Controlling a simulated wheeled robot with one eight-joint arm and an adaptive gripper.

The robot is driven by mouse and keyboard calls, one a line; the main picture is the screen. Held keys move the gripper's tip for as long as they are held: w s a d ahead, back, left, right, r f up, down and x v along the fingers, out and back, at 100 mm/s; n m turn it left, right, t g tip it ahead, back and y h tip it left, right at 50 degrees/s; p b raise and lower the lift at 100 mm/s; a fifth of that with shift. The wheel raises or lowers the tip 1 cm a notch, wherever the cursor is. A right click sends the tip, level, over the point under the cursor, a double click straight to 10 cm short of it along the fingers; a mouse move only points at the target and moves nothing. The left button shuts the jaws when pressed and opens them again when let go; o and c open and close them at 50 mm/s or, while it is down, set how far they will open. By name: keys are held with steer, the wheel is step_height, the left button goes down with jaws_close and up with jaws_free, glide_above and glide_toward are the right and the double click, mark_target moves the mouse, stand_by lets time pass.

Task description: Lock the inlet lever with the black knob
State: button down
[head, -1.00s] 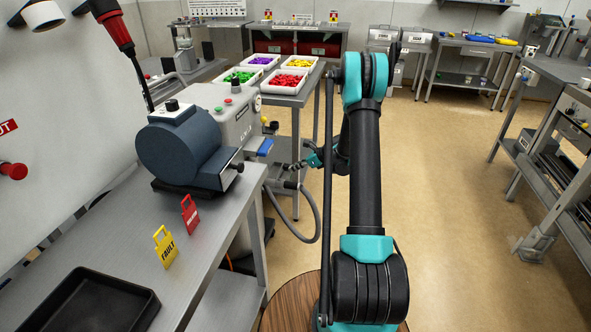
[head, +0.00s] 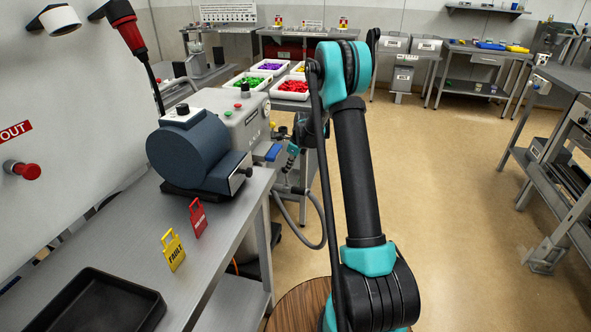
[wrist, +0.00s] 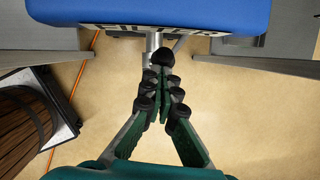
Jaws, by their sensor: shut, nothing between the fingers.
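A round black knob (wrist: 167,57) shows just below the blue block, close to a short metal shaft (wrist: 151,45). My gripper (wrist: 164,88) is shut and empty, its fingertips just short of the knob in the wrist view; contact cannot be told. In the head view my gripper (head: 293,150) is small, beside the blue part and partly hidden by my arm.
A yellow tag (head: 173,250) and a red tag (head: 198,218) stand there too. A grey hose (head: 322,215) hangs below. The floor at right (head: 450,220) is clear.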

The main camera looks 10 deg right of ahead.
mark_target(283, 169)
steer(key=shift+w+a+g+h, duration=0.15)
steer(key=shift+w+a+h, duration=0.05)
steer(key=shift+a+h, duration=0.25)
steer(key=shift+w+a+g+h, duration=0.15)
steer(key=shift+w+a+h, duration=0.05)
steer(key=shift+a+h, duration=0.2)
steer(key=shift+w+a, duration=0.2)
steer(key=shift+a, duration=0.4)
steer(key=shift+s+d+r, duration=0.1)
steer(key=shift+d+r, duration=0.05)
steer(key=shift+d, duration=0.15)
steer(key=s+d+v, duration=0.1)
steer(key=v, duration=1.1)
steer(key=shift+d, duration=0.3)
steer(key=shift+r, duration=0.1)
